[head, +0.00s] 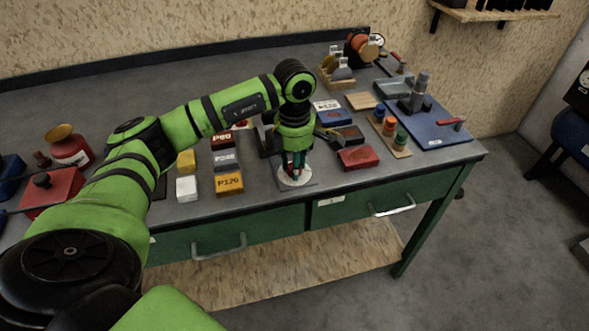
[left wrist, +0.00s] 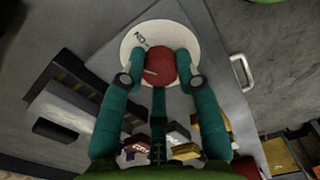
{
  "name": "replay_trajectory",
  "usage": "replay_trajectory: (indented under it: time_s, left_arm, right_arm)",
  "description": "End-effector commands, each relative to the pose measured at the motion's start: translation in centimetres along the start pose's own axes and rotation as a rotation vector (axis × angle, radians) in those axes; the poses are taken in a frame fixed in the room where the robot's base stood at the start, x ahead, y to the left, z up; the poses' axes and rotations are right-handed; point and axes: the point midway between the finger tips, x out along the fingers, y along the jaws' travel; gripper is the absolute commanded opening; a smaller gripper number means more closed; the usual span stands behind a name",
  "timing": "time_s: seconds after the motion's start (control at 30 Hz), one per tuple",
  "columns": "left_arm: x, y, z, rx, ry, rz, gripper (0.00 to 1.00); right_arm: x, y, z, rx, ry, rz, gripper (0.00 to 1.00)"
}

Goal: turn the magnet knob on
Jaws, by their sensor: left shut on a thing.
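The magnet knob (left wrist: 161,67) is red and round, with a pale pointer line, and sits on a white disc (left wrist: 137,34) with dark lettering. The white disc also shows in the head view (head: 294,181) near the table's front edge, on a grey plate. My left gripper (left wrist: 160,68) has its dark teal fingers shut on the knob from both sides. In the head view the left gripper (head: 295,168) points straight down over the disc, and it hides most of the knob there. My right gripper is in neither view.
Abrasive blocks marked P120 (head: 229,183) and others lie left of the gripper. A red box (head: 358,158) lies close on its right. A blue mat (head: 438,128) with tools is farther right. Drawers with handles (head: 219,247) run below the front edge.

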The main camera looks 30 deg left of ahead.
Motion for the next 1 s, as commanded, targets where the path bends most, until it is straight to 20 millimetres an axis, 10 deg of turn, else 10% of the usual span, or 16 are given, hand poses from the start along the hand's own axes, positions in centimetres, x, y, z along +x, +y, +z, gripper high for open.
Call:
replay_trajectory:
  time_s: [1.0]
  left_arm:
    - [0.2, -0.1, -0.1, 0.545, 0.004, -0.005, 0.00]
  right_arm:
    - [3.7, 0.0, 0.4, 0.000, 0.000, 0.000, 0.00]
